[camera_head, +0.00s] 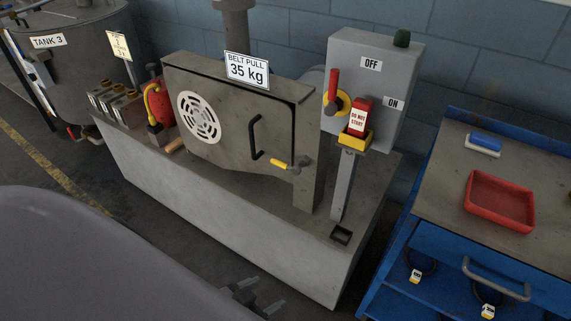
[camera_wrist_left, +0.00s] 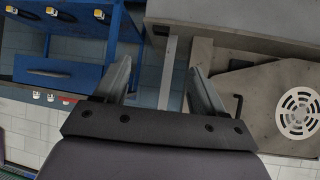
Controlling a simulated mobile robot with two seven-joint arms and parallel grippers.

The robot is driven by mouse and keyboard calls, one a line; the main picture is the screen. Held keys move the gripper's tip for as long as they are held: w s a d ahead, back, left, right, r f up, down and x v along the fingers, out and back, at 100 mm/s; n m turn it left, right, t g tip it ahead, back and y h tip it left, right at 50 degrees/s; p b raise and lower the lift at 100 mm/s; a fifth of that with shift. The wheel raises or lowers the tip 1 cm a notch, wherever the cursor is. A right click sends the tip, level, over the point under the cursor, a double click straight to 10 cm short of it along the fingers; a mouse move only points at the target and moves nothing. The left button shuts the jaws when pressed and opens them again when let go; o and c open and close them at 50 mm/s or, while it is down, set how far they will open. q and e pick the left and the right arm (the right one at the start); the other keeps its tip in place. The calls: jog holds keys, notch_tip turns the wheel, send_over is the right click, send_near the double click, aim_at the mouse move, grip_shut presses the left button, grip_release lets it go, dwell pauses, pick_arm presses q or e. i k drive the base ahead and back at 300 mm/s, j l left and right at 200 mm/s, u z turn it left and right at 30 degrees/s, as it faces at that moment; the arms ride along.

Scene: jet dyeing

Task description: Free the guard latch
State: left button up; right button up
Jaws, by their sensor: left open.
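The guard (camera_head: 235,115) is a grey metal door with a round vent and a black handle (camera_head: 256,138). Its latch (camera_head: 288,163) has a yellow grip and sits at the guard's lower right edge, with the grip pointing left. My left gripper (camera_head: 252,297) is at the bottom of the head view, in front of the plinth and below the latch, touching nothing. In the left wrist view my left gripper (camera_wrist_left: 160,68) is open and empty. The guard (camera_wrist_left: 265,85) shows there at the right; I cannot make out the latch. My right gripper is out of view.
A grey switch box (camera_head: 375,75) with a red lever and a red "DO NOT START" tag (camera_head: 358,118) stands right of the guard. A blue bench with a red tray (camera_head: 499,201) is at the right. The plinth (camera_head: 200,200) carries the guard; its front is clear.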

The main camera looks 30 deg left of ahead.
aim_at(295, 170)
jog(key=i+j, duration=0.2)
jog(key=j, duration=0.15)
jog(key=i+j, duration=0.15)
jog(key=j, duration=0.2)
jog(key=i+j, duration=0.2)
jog(key=j, duration=0.15)
